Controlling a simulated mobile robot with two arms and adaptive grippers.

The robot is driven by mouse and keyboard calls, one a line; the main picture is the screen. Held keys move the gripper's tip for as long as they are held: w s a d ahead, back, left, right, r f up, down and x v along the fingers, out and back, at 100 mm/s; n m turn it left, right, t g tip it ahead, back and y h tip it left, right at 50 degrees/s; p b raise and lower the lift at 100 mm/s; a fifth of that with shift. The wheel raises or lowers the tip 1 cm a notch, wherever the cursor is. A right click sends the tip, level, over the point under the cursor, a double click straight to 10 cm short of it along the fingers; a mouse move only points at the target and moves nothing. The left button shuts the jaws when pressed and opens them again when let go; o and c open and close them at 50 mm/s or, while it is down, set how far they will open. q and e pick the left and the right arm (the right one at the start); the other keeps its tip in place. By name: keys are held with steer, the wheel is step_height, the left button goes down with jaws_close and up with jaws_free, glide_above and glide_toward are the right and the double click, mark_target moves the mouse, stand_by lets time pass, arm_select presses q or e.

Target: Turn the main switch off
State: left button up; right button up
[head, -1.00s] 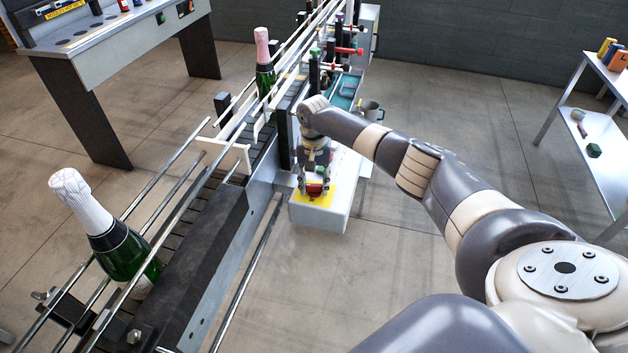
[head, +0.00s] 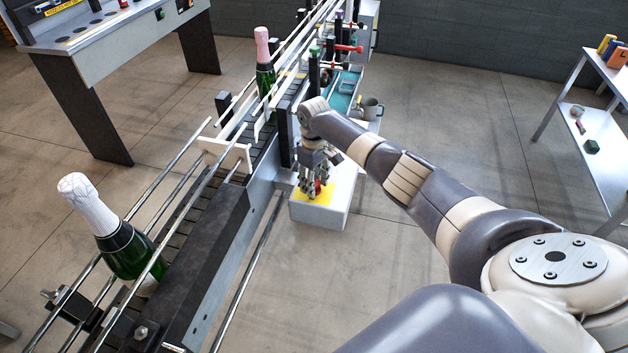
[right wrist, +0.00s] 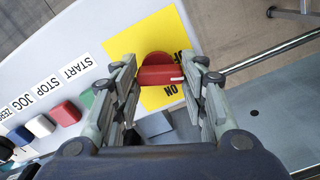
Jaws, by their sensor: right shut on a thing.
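The main switch is a red rotary knob (right wrist: 158,75) on a yellow plate (right wrist: 150,38) with the words ON and OFF, on a light grey control box (head: 322,214). In the right wrist view its bar lies across the picture between my fingers, with a white mark at its right end. My right gripper (head: 316,187) points down over the box and is shut on the red knob; its fingers hide part of the plate. Which label the mark points to is hard to tell. My left gripper is not in view.
Green, red, white and blue buttons (right wrist: 65,113) sit beside the yellow plate, with START, STOP and JOG labels. The conveyor (head: 205,225) with rails and foil-topped bottles (head: 120,240) runs left of the box. Floor to the right is clear up to a shelf table (head: 600,150).

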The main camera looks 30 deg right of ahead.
steer(key=shift+n, duration=2.2)
steer(key=o, duration=1.1)
steer(key=shift+c, duration=0.2)
step_height(320, 180, up, 12)
